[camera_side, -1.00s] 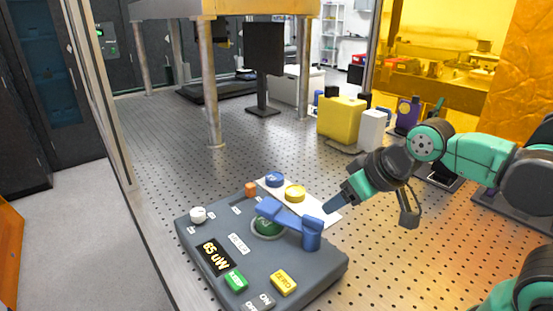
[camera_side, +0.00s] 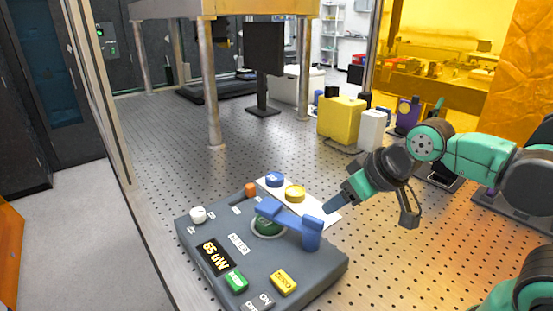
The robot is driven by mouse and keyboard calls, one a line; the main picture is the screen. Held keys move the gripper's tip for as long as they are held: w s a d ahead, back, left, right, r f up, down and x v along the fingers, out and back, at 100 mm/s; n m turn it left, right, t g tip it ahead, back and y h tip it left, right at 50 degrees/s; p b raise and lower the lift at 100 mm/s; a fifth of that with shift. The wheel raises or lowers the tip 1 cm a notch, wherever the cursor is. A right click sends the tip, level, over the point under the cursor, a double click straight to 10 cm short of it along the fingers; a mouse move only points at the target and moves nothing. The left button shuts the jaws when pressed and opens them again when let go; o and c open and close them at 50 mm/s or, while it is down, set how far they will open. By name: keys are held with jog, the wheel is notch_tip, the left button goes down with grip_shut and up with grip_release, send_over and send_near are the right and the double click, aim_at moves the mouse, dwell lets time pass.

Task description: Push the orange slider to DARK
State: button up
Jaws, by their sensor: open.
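The orange slider (camera_side: 251,190) is a small block at the far edge of the grey control box (camera_side: 305,283). Small white labels sit near it, too small to read. The box also carries a blue arm (camera_side: 290,219) over a round green part (camera_side: 266,227), a white knob (camera_side: 198,214), a green button (camera_side: 236,282), a yellow button (camera_side: 284,283) and a display (camera_side: 215,255) that reads about 65 uW. My gripper (camera_side: 333,205) is open, above the right side of the white strip behind the box. It is to the right of the slider and apart from it.
A blue disc (camera_side: 275,180) and a yellow ring-shaped disc (camera_side: 295,194) rest on the white strip (camera_side: 329,217), close to the slider. A yellow block (camera_side: 341,120), a white block (camera_side: 371,130) and a black monitor (camera_side: 264,50) stand farther back.

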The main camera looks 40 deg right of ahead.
jog(key=shift+o, duration=0.4)
jog(key=g, duration=0.3)
send_over(251, 186)
jog(key=s, duration=0.2)
jog(key=f, duration=0.3)
jog(key=shift+s+f, duration=0.15)
jog(key=shift+s, duration=0.05)
jog(key=shift+x, duration=2.95)
jog(key=shift+w, duration=0.15)
grip_shut()
